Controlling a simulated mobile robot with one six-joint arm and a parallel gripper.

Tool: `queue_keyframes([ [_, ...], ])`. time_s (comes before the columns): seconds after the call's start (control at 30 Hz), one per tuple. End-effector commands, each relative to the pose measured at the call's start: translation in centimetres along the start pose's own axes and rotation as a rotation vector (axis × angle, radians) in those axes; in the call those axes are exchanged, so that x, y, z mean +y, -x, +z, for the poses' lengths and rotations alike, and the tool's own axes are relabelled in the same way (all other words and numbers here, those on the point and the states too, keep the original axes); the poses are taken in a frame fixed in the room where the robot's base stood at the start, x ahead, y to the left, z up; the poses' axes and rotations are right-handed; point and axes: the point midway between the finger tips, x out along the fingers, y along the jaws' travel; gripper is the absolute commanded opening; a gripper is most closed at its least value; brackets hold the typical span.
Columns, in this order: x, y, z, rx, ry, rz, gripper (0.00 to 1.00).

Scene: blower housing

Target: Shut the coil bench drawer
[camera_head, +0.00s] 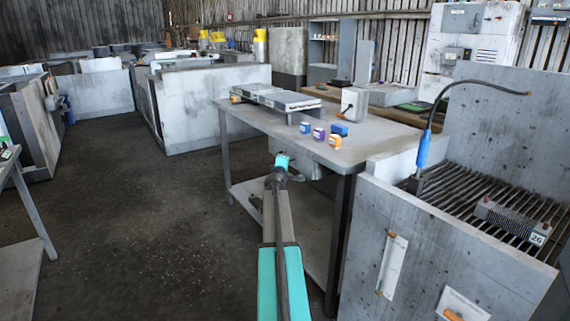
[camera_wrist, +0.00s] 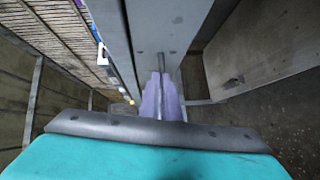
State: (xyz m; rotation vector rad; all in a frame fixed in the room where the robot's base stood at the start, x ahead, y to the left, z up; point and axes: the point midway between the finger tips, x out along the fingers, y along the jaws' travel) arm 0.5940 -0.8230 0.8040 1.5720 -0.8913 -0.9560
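The coil bench (camera_head: 380,135) is a grey metal table in the middle of the head view. Its drawer (camera_head: 318,168) is a grey box under the bench top near the front corner. How far it stands out is hard to tell. My gripper (camera_head: 281,163) is at the drawer's left side, by its front, and partly hides it. In the wrist view, my gripper's pale purple fingers (camera_wrist: 165,96) are together, with a thin grey rod (camera_wrist: 160,62) at their tips, against a grey panel (camera_wrist: 166,22). Whether they touch it is unclear.
Several small coloured blocks (camera_head: 319,133), a flat grey unit (camera_head: 285,97) and a grey box (camera_head: 354,104) are on the bench. A low shelf (camera_head: 300,215) lies beneath. A grey housing with a slatted top (camera_head: 480,205) stands close on the right. Floor is clear to the left.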

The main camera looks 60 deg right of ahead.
Motion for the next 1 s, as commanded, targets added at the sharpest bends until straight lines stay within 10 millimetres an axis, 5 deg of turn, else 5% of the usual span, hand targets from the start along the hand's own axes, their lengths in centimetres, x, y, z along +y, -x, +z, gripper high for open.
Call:
queue_keyframes([
  [0.43, 0.1, 3.4, -2.6, 0.005, 0.001, 0.005, 0.0],
  [1.0, 0.3, 8.7, -2.4, 0.003, 0.0, 0.004, 0.0],
])
